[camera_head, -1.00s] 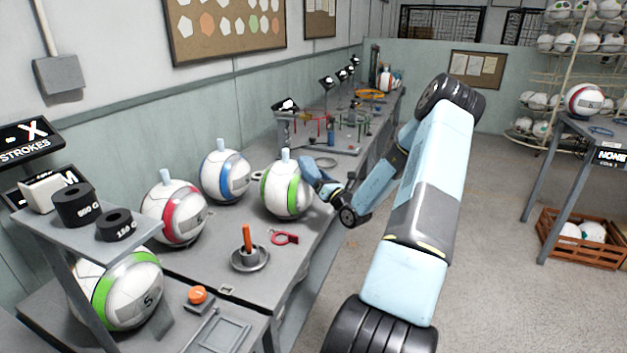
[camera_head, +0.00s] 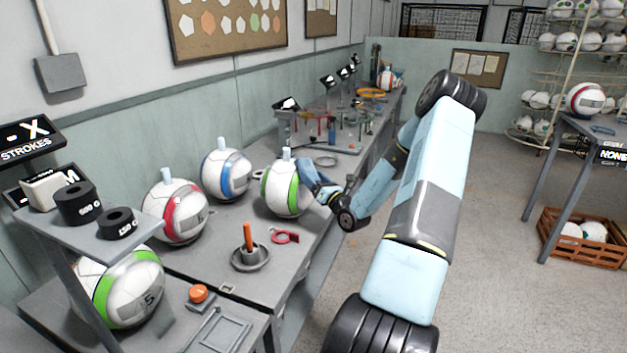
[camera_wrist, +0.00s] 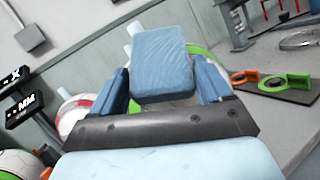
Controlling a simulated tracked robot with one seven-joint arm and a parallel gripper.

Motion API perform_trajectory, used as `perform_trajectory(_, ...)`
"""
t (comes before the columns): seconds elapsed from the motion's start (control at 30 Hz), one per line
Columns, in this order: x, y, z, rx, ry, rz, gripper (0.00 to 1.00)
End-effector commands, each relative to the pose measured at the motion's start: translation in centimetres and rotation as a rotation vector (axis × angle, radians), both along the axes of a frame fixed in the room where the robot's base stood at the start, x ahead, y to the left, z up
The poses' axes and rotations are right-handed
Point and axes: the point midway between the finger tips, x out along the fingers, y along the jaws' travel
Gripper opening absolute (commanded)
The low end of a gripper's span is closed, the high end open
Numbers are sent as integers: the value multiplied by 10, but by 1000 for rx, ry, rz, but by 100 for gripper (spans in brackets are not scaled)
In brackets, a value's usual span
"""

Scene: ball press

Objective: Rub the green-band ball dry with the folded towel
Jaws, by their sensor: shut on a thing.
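The white ball with a green band (camera_head: 292,192) stands on the bench, a pale blue peg at its top. In the wrist view, my gripper (camera_wrist: 165,84) is shut on the folded blue towel (camera_wrist: 162,58), a thick pad sticking out past the jaws. The green-band ball (camera_wrist: 205,52) is behind the towel there and mostly hidden. In the head view, my gripper (camera_head: 320,186) is at the ball's right side. I cannot tell whether the towel touches the ball.
A blue-band ball (camera_head: 226,174) and a red-band ball (camera_head: 176,210) stand to the left. Another green-band ball (camera_head: 125,290) sits under the weight shelf. A dish with an orange-handled tool (camera_head: 250,255) and a red ring (camera_head: 285,237) lie in front. Fixtures fill the bench behind.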

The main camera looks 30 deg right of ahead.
Motion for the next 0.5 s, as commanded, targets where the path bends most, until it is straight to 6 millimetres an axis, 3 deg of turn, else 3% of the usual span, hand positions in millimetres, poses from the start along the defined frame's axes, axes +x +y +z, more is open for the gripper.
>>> perform_trajectory(0.5, 15, -18, 0, -1, 0, 0, 48)
